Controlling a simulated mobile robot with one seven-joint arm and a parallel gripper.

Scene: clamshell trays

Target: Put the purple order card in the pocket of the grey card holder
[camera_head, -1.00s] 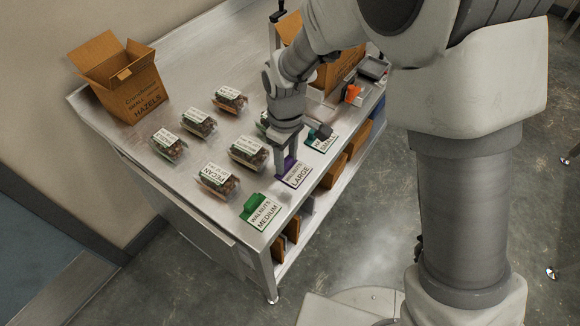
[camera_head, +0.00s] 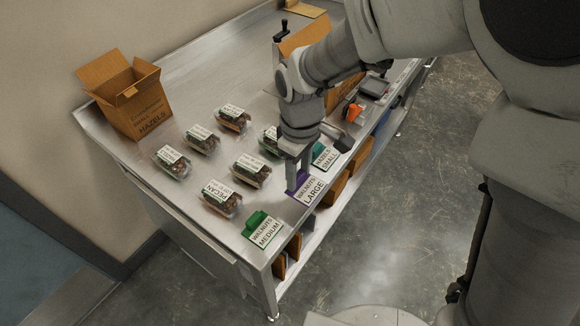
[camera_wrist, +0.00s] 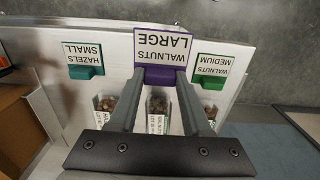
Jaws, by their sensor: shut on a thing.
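The purple order card (camera_head: 309,190) reads "WALNUTS LARGE" and lies at or just above the front edge of the steel table, between a green and a teal card. My gripper (camera_head: 297,183) points down and is shut on its purple tab. In the wrist view the fingertips (camera_wrist: 160,72) meet at that tab, with the white face of the purple card (camera_wrist: 162,47) beyond them. I cannot tell whether the card is clear of the table. I cannot make out the grey card holder with certainty in either view.
The green "WALNUTS MEDIUM" card (camera_head: 262,231) and teal "HAZELS SMALL" card (camera_head: 328,156) flank the purple one. Several clamshell trays (camera_head: 222,199) stand behind. Cardboard boxes stand at the back left (camera_head: 140,105) and far right (camera_head: 345,90), near an orange object (camera_head: 354,112).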

